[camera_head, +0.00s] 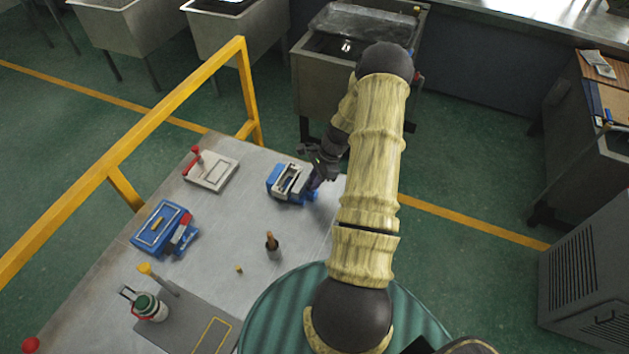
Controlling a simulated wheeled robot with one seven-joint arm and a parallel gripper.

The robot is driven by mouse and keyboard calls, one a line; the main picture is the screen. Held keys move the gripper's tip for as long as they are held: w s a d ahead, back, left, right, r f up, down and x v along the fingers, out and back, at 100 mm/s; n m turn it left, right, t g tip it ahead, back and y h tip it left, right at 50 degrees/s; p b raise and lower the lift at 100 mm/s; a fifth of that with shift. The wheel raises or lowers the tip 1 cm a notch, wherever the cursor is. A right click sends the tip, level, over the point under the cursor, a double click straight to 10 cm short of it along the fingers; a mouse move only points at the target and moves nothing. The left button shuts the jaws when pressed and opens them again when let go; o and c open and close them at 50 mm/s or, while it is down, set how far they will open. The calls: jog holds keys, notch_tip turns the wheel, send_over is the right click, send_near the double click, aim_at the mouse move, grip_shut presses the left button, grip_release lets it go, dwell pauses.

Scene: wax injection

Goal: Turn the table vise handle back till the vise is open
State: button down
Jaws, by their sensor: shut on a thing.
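The blue table vise (275,187) with pale grey jaws stands at the far right part of the grey worktable (225,245). An opening shows between its jaws from above, but its width is hard to judge. My gripper (317,172) is at the right end of the vise, reaching down from above. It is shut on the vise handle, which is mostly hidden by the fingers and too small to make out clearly.
A white fixture with a red knob (211,172) and a blue device (158,230) are on the table's left side. A brown-handled tool (272,245) stands near the middle. A green-and-white clamp (150,307) is at the front. A yellow rail (125,145) runs along the left.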

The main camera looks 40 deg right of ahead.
jog(key=n+b, duration=0.1)
jog(key=n+g, duration=0.1)
jog(key=n, duration=0.1)
jog(key=n+g+b, duration=0.1)
jog(key=n, duration=0.1)
jog(key=shift+w+b, duration=0.25)
jog(key=shift+b, duration=0.1)
jog(key=shift+n+g+b, duration=0.7)
jog(key=shift+n+b, duration=0.05)
jog(key=shift+n, duration=1.25)
jog(key=shift+r, duration=0.1)
jog(key=c, duration=1.4)
grip_release()
